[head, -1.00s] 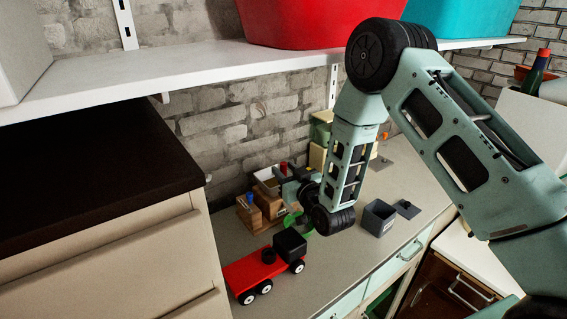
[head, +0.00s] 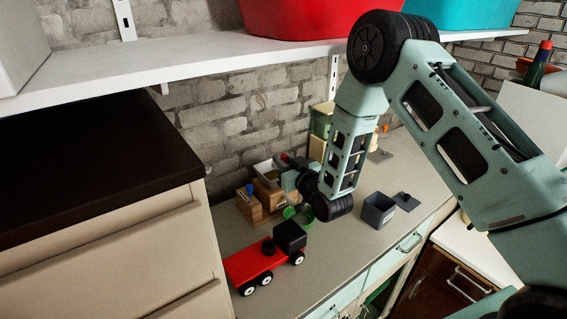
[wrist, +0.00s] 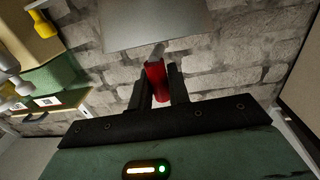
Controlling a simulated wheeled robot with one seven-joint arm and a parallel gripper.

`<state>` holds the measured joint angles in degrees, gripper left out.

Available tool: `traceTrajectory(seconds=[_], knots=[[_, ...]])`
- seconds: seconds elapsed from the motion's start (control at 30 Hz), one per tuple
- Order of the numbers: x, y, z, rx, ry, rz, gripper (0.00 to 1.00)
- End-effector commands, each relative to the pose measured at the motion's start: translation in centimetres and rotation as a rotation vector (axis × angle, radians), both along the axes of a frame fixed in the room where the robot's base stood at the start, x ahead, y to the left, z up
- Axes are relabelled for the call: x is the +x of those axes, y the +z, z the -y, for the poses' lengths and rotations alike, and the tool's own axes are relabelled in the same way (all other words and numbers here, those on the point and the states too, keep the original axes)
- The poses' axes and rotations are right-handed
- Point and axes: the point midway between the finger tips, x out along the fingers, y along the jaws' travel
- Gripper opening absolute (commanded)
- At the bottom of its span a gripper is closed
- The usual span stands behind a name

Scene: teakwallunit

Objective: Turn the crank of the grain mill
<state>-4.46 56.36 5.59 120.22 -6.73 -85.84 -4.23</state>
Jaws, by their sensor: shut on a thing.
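The grain mill (head: 268,196) is a wooden box with a pale hopper on top, standing on the counter by the brick wall. My gripper (wrist: 158,78) is shut on the red crank knob (wrist: 157,82), which sits between the two dark fingers in the wrist view. A short grey piece joins the knob's far end. In the head view the knob shows as a small red spot (head: 284,157) above the mill. My gripper and wrist hide much of the mill's right side and the crank arm.
A red toy truck (head: 255,264) with a black block stands in front of the mill. A green round thing (head: 298,214) lies beside it. A grey open box (head: 379,210) stands to the right. A white shelf (head: 200,65) runs above.

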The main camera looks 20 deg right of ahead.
Motion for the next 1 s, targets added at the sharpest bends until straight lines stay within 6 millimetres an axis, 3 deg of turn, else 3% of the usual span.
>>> traceTrajectory(seconds=[0.27,1.0], knots=[[0.5,-0.5,0.9,-0.001,0.161,0.006,0.0],[2.7,-0.2,2.3,-0.001,0.821,0.005,0.0]])
